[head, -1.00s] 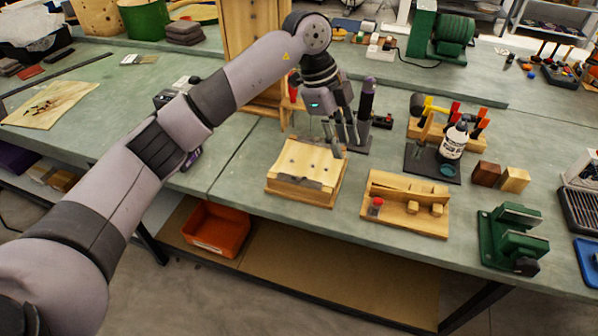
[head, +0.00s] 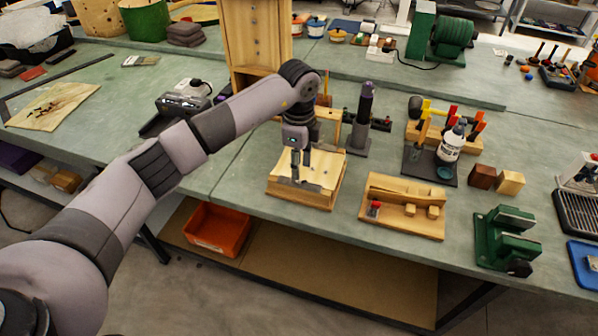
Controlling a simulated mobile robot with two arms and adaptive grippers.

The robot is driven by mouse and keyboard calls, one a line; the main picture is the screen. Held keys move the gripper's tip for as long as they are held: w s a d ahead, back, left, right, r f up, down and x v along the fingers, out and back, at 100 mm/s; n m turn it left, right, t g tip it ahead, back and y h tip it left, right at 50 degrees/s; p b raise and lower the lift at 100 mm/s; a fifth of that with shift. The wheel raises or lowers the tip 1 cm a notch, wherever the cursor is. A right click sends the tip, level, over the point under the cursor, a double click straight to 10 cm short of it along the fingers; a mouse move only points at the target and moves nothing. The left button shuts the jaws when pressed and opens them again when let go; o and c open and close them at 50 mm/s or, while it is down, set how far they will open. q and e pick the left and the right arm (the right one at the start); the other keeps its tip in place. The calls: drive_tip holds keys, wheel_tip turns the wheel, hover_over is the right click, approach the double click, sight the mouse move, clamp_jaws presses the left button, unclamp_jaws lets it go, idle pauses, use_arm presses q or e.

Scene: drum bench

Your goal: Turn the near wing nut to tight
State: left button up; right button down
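A pale wooden block (head: 322,177) with a slanted top and a few small dark fittings sits near the front edge of the bench. My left gripper (head: 299,175) points down over the left part of its top, with the fingertips very close to the surface. I cannot tell whether they touch it. The near wing nut cannot be made out; it is too small or hidden by the fingers. The finger gap is too small to judge. My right gripper is not in view.
A wooden fixture with a red knob (head: 403,194) stands just right of the block. A dark upright post (head: 362,125) stands behind it, and a tall wooden cabinet (head: 250,45) further back. An orange bin (head: 217,230) sits on the shelf below. The bench left of the block is clear.

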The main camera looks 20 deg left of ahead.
sight(299, 182)
use_arm(q)
drive_tip(key=shift+f+p, duration=0.3)
drive_tip(key=shift+f, duration=2)
clamp_jaws()
drive_tip(key=shift+r, duration=0.1)
